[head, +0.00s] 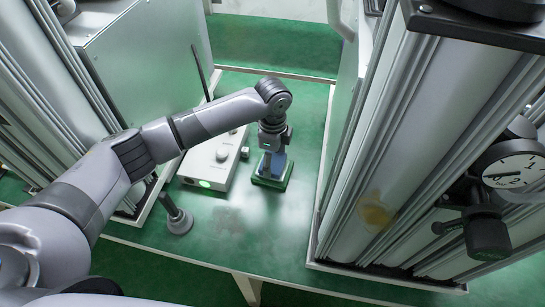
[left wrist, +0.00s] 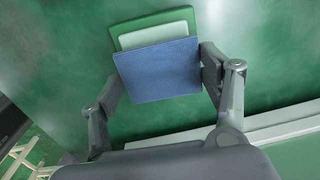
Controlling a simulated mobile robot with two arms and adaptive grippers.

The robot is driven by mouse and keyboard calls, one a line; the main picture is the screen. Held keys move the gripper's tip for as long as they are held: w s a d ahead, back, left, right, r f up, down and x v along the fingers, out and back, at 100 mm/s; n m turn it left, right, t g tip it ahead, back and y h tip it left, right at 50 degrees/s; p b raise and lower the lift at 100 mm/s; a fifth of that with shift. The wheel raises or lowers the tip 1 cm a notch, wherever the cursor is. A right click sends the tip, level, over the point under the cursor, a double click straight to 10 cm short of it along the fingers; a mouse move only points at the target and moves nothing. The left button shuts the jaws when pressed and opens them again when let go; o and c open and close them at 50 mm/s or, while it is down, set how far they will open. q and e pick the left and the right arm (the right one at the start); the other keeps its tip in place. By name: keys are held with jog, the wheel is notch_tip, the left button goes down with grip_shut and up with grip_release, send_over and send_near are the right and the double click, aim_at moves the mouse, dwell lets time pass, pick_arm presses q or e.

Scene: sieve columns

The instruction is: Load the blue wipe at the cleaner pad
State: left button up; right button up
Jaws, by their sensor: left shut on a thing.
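The blue wipe (left wrist: 158,72) is a flat blue rectangle between the two fingers of my left gripper (left wrist: 160,80). In the head view, my left gripper (head: 270,160) points down, with the blue wipe (head: 279,165) partly hidden at its fingers. The cleaner pad (head: 271,184) is a small green block with a pale top (left wrist: 155,36); it lies directly below. The wipe covers much of the pad in the left wrist view, and I cannot tell whether they touch. My right gripper is not in view.
A white control box (head: 217,155) with knobs and a green light stands close left of the pad. A tall metal column (head: 385,140) with a dial gauge (head: 514,170) stands to the right. Green bench top (head: 240,215) is clear in front of the pad.

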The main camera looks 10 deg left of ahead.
aim_at(272, 162)
pick_arm(q)
jog(key=shift+f, duration=0.3)
jog(key=shift+f, duration=0.15)
dwell(0.4)
dwell(1.0)
jog(key=shift+s+f+p, duration=0.1)
jog(key=shift+p, duration=0.25)
dwell(0.7)
notch_tip(272, 162, up, 7)
jog(key=p, duration=0.8)
dwell(0.8)
